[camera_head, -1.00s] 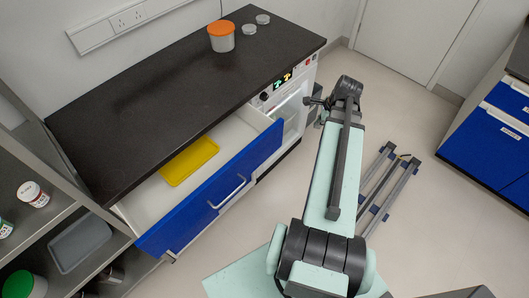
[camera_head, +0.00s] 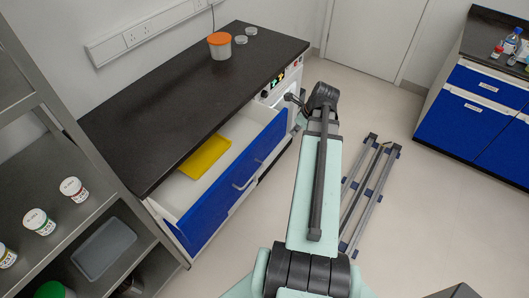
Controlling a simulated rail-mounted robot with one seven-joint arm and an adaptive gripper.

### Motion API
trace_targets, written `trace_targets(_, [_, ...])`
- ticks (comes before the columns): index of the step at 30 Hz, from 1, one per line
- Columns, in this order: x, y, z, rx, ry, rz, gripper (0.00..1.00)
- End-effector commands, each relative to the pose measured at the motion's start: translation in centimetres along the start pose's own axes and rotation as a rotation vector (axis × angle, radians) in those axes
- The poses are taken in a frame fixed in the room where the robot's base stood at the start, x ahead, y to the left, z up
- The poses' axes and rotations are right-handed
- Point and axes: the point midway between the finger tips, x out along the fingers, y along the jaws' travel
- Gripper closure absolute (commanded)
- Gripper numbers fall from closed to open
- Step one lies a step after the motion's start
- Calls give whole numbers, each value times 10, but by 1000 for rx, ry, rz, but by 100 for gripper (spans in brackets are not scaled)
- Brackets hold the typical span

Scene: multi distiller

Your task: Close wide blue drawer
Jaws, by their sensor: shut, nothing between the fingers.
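The wide blue drawer (camera_head: 225,195) stands pulled out under the black counter. A yellow tray (camera_head: 205,157) lies inside. My gripper (camera_head: 290,98) is small and dark in this view, at the end of my pale green arm. It is shut and empty, near the right end of the drawer front. I cannot tell whether it touches the drawer.
The counter (camera_head: 190,100) carries an orange-lidded jar (camera_head: 220,46) and two small clear dishes. A grey shelf (camera_head: 75,190) with jars stands at left. A rail frame (camera_head: 368,195) lies on the floor at right. Another blue cabinet (camera_head: 475,125) stands farther right.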

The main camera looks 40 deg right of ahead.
Motion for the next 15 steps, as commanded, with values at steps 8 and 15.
trace_targets(8, [8, -1, 0, 1, 0, 0, 100])
trace_targets(15, [37, 0, 1, 0, 1, 2, 100])
